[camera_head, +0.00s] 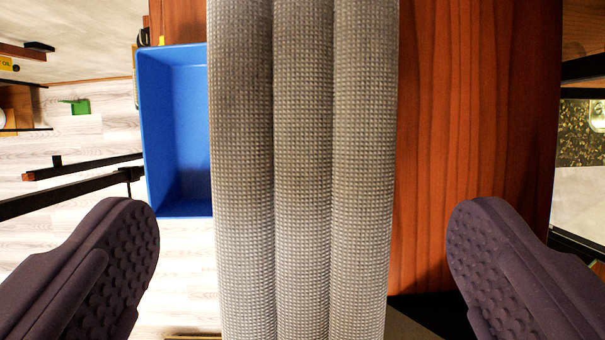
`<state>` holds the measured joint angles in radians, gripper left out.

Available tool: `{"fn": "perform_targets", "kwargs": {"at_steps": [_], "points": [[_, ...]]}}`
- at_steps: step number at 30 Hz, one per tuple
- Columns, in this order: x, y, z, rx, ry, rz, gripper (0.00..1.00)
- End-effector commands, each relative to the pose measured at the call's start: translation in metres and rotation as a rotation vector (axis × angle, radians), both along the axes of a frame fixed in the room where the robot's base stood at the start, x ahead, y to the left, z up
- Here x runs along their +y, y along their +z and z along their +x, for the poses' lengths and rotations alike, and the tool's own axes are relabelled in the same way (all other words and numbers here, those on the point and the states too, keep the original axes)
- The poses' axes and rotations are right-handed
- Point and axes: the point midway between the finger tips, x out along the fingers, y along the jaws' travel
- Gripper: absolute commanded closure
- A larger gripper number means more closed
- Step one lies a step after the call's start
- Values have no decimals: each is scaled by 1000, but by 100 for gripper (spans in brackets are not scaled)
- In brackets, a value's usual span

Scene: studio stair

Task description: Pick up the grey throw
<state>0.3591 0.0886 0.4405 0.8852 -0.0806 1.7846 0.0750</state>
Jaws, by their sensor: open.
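The grey throw (303,170) is a long woven fabric piece with three parallel folds. It runs from the top edge to the bottom edge of the camera_head view, in the middle. My gripper (303,225) is open, with one dark finger at the lower left and one at the lower right. The throw lies between the two fingers in the picture, with a gap on each side. Neither finger appears to touch it. Both ends of the throw are out of view.
A reddish wooden surface (475,130) lies right of the throw. A blue bin (172,130) is at the left, partly hidden by the throw. Dark bars (80,190) cross the left side over a pale plank floor (75,140). A small green object (76,106) lies on that floor.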

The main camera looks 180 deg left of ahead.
Motion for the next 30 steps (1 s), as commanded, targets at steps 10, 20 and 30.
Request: {"fn": "perform_targets", "kwargs": {"at_steps": [10,20,30], "points": [[0,-10,3,2,0,-1,0],[-1,-56,22,2,-1,0,0],[-1,-72,30,0,-1,1,0]]}}
